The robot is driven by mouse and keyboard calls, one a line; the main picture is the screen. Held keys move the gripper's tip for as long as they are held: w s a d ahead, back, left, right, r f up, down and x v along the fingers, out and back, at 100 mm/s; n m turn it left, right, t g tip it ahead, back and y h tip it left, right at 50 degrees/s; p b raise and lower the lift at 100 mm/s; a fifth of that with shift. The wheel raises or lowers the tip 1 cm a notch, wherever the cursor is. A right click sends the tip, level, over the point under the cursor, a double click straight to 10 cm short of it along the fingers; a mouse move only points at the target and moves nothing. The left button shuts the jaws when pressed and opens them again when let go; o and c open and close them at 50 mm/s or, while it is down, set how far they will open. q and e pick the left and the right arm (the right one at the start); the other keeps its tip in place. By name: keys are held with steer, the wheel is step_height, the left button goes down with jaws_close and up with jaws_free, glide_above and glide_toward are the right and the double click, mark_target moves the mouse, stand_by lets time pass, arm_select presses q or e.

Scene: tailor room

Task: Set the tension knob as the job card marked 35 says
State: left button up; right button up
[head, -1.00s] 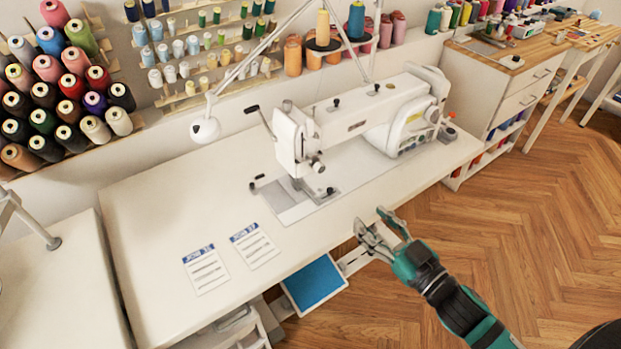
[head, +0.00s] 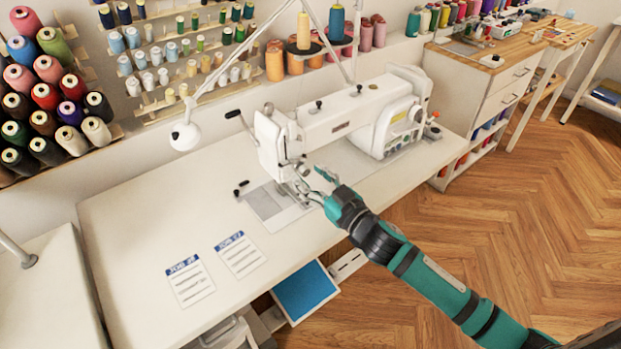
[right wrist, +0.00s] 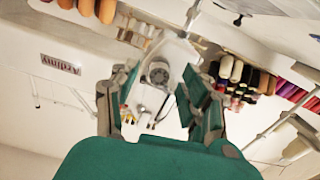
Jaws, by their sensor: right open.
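The white sewing machine (head: 345,118) stands on the white table. Its round tension knob (head: 302,170) is low on the front of the machine head, close to my right gripper (head: 312,184). In the right wrist view the grey knob (right wrist: 158,73) lies between the open fingers of my right gripper (right wrist: 160,92), beyond their tips as seen; I cannot make out its setting. The left job card (head: 190,281) and right job card (head: 240,255) lie flat on the table. Their numbers and text are too small to read surely. My left gripper is out of view.
A lamp (head: 185,134) hangs over the table's left part. Thread spools (head: 60,95) fill the wall rack behind. A blue-topped drawer (head: 305,292) sticks out below the front edge.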

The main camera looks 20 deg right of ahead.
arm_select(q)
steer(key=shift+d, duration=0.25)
arm_select(e)
steer(key=shift+w+a, duration=0.1)
steer(key=shift+w, duration=0.1)
jaws_close()
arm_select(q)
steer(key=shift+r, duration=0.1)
